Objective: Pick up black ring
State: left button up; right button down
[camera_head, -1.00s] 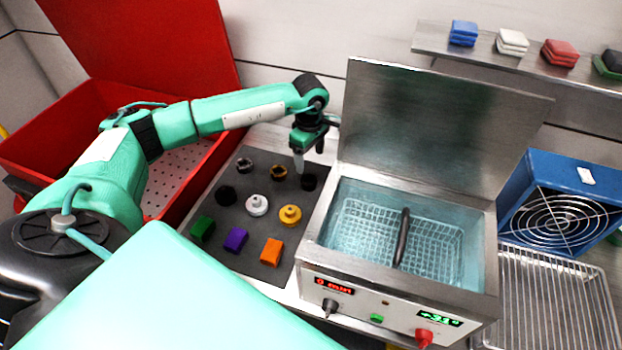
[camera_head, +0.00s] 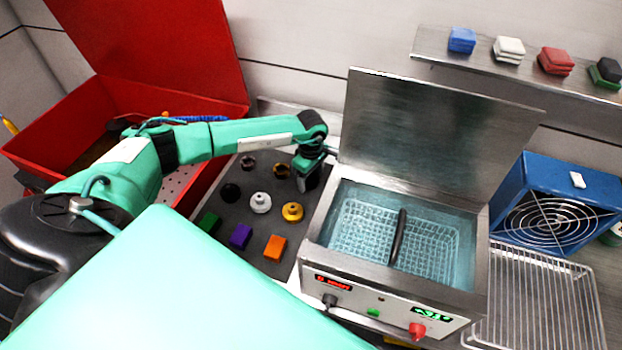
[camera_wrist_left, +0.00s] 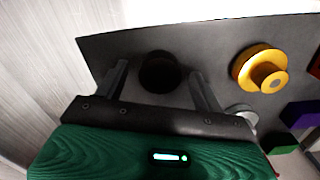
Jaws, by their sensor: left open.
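A dark mat (camera_head: 215,228) holds rows of small parts. In the left wrist view a round black part (camera_wrist_left: 159,74), which looks like the black ring, lies on the mat between my left gripper's fingers (camera_wrist_left: 158,88). The fingers are apart, one on each side of it; whether they touch it I cannot tell. In the head view my left gripper (camera_head: 303,187) is low over the mat's right edge and mostly hides this part. Another round black part (camera_head: 230,192) lies at the mat's left. My right gripper is not in view.
Purple (camera_head: 241,236), orange (camera_head: 275,247) and green (camera_head: 209,222) blocks lie in front. A steel bath (camera_head: 322,240) with raised lid stands close on the right.

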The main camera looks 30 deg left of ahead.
pick_arm(q)
jog(key=c, duration=1.2)
jog(key=shift+o, duration=0.2)
jog(key=shift+r, duration=0.1)
